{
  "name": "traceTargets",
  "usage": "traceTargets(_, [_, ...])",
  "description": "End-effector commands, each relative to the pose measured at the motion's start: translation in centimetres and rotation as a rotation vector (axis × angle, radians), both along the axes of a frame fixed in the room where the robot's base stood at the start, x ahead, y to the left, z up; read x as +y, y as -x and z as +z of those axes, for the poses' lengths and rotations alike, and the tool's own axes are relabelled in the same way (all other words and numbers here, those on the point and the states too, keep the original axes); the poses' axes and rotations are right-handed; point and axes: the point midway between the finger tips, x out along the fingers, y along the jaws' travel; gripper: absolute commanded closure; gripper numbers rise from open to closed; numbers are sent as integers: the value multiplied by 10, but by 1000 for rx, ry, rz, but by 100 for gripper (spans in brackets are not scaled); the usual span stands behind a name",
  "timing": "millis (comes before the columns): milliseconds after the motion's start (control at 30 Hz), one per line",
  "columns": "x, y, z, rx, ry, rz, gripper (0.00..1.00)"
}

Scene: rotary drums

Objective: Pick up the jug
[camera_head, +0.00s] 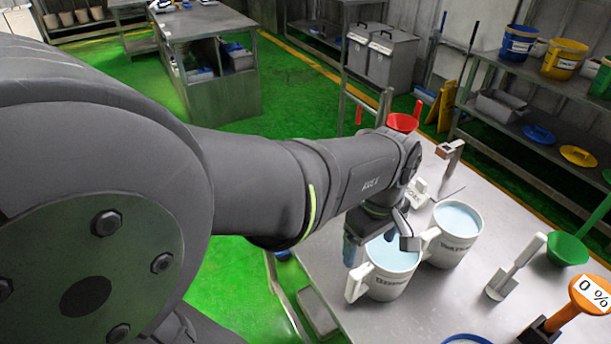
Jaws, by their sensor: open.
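Two white jugs with pale blue contents stand on the grey metal table (490,290). The nearer jug (392,285) has dark lettering on its front and a handle on its left. The farther jug (460,250) is close behind it to the right, also lettered, with its handle on the left. My gripper (380,243) is open, its fingers spread above and around the left rim of the nearer jug. I cannot tell whether a finger touches it. The arm and gripper hide part of that jug's rim.
A white-handled tool (515,267), an orange "0 %" sign (591,294) and a green funnel (567,249) are to the right. A red funnel (403,122) is at the table's far end. Shelves with buckets (563,60) stand behind.

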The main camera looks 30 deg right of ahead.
Motion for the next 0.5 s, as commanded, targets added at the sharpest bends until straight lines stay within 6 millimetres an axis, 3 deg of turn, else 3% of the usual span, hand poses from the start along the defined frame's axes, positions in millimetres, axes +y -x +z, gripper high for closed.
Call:
traceTargets(200, [1, 0, -46, 0, -4, 0, 15])
traceTargets(500, [-1, -1, -70, -1, 0, -1, 15])
